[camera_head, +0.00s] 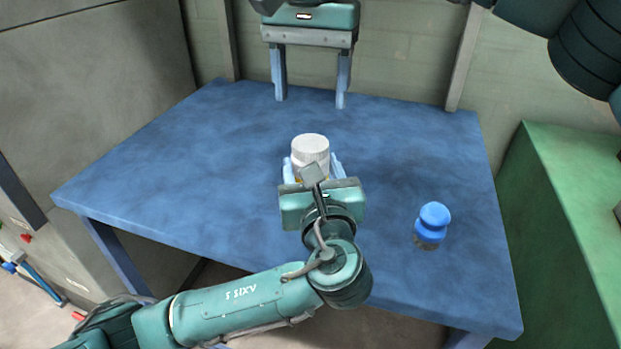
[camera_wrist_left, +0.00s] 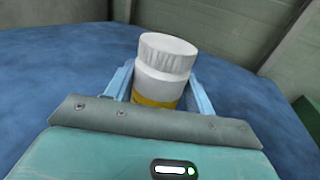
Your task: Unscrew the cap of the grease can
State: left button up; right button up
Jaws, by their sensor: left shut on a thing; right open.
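The grease can is a white can (camera_wrist_left: 158,86) with a yellow band and a ribbed white cap (camera_wrist_left: 169,46); the cap is on the can. In the head view the cap (camera_head: 310,147) shows above my left gripper, near the middle of the blue table. My left gripper (camera_head: 313,170) is shut on the can's body, its light-blue fingers on either side, below the cap. The can's lower part is hidden by the gripper. My right gripper (camera_head: 310,98) is open and empty, fingers pointing down, above the table's far edge and beyond the can.
A jar with a blue lid (camera_head: 432,222) stands on the blue table (camera_head: 170,170) at the right. A green surface (camera_head: 575,190) lies to the right of the table. Walls stand behind and to the left. The table's left part is clear.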

aim_at(310, 143)
pick_arm(q)
jog(key=c, duration=0.7)
grip_shut()
pick_arm(e)
jog(key=shift+m, duration=0.3)
jog(key=m, duration=0.6)
jog(key=shift+m, duration=0.4)
jog(key=m, duration=1.2)
jog(key=shift+m, duration=0.4)
jog(key=m, duration=2.3)
jog(key=shift+m, duration=0.3)
jog(key=m, duration=0.5)
jog(key=shift+f+m, duration=0.4)
jog(key=shift+f, duration=3.6)
